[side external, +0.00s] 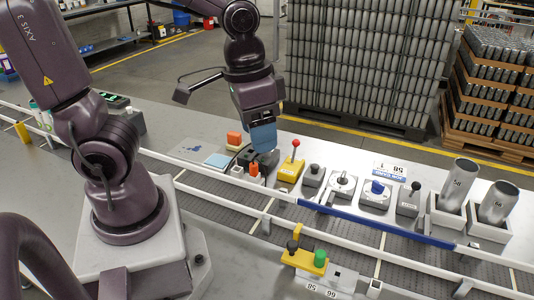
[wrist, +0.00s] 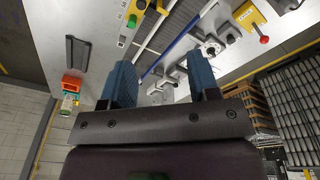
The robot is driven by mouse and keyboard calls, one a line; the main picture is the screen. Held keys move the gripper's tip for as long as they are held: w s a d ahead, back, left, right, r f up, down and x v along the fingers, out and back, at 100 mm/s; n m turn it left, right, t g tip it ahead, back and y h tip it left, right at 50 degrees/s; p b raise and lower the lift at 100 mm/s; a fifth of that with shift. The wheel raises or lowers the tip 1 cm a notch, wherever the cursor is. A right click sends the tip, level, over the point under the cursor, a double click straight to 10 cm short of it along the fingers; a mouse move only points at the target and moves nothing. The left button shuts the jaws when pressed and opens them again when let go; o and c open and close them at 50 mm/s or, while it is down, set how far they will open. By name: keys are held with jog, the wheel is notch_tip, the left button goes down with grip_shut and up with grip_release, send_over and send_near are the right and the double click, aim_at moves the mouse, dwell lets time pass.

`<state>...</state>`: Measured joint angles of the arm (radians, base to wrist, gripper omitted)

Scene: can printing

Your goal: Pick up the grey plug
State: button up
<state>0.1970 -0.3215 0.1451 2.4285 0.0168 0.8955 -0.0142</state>
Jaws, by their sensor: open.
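My gripper (side external: 263,148) points down over the bench in the side external view, its blue fingers close to a dark grey piece (side external: 271,160) behind the orange-red plug (side external: 254,169). The dark grey piece may be the grey plug, but it is partly covered and I cannot tell for sure, nor whether the fingers touch it. In the wrist view the two blue fingers (wrist: 162,83) stand well apart with nothing held between them. I cannot make out the grey plug in the wrist view.
A yellow box with a red-knobbed lever (side external: 290,170) stands just right of my gripper. Grey fixtures and two tilted cans (side external: 460,178) continue rightward. A white rail (side external: 225,180) runs in front.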

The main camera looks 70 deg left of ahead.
jog(key=w+a+f+n+g+y, duration=0.1)
jog(key=w+f+n+g, duration=0.1)
jog(key=f, duration=0.3)
jog(key=w+a+f+n+g+y, duration=0.1)
jog(key=w+a+f+n+g, duration=0.1)
jog(key=f, duration=0.3)
jog(key=n+y, duration=1.1)
jog(key=n, duration=0.6)
send_near(267, 155)
notch_tip(267, 155, up, 4)
jog(key=w+d, duration=0.1)
jog(key=shift+h, duration=0.3)
jog(key=x, duration=1.2)
jog(key=shift+d+f, duration=0.1)
jog(key=c, duration=1)
